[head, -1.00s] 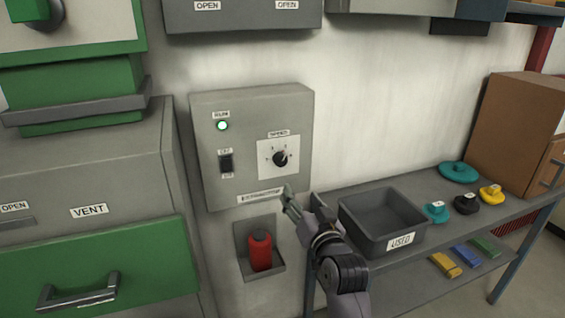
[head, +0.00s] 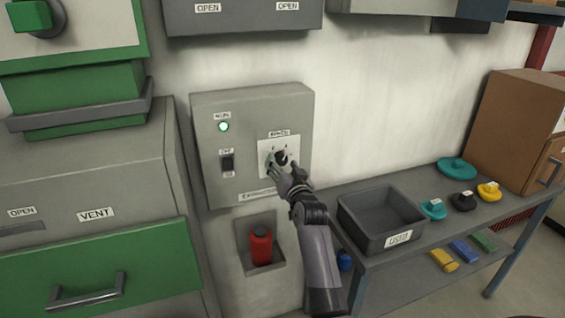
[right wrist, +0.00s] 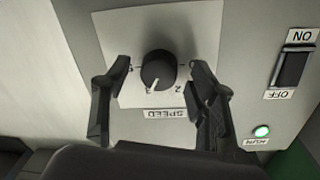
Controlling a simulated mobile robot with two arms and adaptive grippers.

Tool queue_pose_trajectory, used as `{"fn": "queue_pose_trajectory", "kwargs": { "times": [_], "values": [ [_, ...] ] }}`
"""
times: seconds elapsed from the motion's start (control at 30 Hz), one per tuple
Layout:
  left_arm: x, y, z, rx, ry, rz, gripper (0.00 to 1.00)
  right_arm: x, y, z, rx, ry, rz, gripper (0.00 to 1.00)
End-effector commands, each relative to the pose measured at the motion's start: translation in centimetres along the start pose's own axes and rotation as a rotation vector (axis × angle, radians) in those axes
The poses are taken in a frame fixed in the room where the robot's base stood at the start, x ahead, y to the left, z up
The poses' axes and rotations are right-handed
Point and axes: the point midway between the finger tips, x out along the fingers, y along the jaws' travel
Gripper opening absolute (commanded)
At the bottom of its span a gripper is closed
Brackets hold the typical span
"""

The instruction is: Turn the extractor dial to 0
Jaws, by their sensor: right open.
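The extractor box (head: 205,165) is a grey wall panel with a round black speed dial (right wrist: 158,68) on a white plate (right wrist: 120,35). In the right wrist view, which shows the labels upside down, the dial's white pointer mark is near the 3. My right gripper (right wrist: 162,80) is open, with one finger on each side of the dial. A gap shows between each finger and the knob. In the head view the right gripper (head: 287,172) partly covers the dial. My left gripper is not in view.
The box also carries a black ON/OFF switch (head: 227,163) and a lit green lamp (head: 223,127). A red bottle (head: 261,246) stands in a holder below. A grey bin (head: 365,231) marked USED stands on the shelf table at right.

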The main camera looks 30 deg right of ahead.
Motion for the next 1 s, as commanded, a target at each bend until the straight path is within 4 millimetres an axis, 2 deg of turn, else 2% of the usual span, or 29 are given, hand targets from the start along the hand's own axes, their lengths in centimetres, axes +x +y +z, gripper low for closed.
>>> {"fn": "queue_pose_trajectory", "kwargs": {
  "times": [0.13,0.43,1.0],
  "values": [
    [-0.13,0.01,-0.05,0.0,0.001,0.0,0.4,0.72,-0.02,-0.02,0.0,-0.001,0.0,0.53],
    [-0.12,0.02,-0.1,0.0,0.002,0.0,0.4,0.81,0.01,0.0,-0.001,0.0,0.0,0.53],
    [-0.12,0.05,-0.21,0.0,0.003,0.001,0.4,0.79,0.01,0.02,-0.001,-0.001,0.0,0.15]
  ]
}}
